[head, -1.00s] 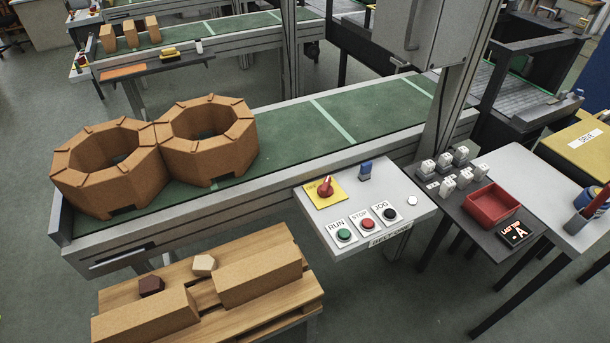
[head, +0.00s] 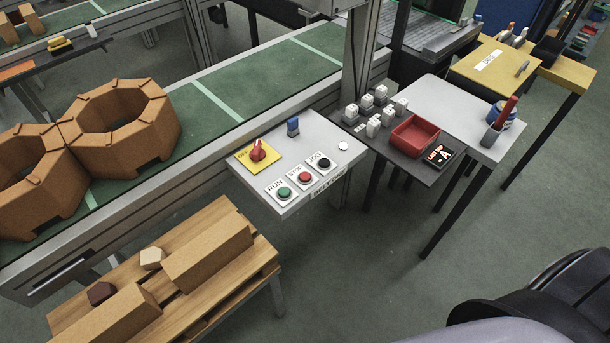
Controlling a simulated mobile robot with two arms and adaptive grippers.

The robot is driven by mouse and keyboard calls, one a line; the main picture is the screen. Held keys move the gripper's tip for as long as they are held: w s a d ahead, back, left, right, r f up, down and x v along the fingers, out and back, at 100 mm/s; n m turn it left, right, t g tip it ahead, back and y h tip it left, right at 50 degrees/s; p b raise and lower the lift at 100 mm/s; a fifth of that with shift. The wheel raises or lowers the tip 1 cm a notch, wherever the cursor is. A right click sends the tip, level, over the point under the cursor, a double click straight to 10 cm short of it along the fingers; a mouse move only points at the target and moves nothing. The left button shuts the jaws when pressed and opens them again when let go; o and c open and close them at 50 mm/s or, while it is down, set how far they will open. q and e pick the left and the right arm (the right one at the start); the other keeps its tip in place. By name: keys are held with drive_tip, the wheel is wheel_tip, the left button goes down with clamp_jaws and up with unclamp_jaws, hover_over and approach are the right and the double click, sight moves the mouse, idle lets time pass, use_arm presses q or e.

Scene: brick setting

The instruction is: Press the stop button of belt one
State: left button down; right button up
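The control panel labelled belt one (head: 331,131) stands at the near edge of the green belt (head: 262,84), in the middle of the head view. Its red stop button (head: 305,178) sits between the green run button (head: 284,192) and the black jog button (head: 324,164). A red rotary switch (head: 258,150) on a yellow plate is behind them. Neither of my grippers is in view. Nothing covers the buttons.
Octagonal brick rings (head: 122,124) stand on the belt at left. A wooden pallet (head: 258,254) with bricks is below. A dark side table with a red tray (head: 414,136) adjoins the panel at right. Floor (head: 380,260) in front of the panel is clear.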

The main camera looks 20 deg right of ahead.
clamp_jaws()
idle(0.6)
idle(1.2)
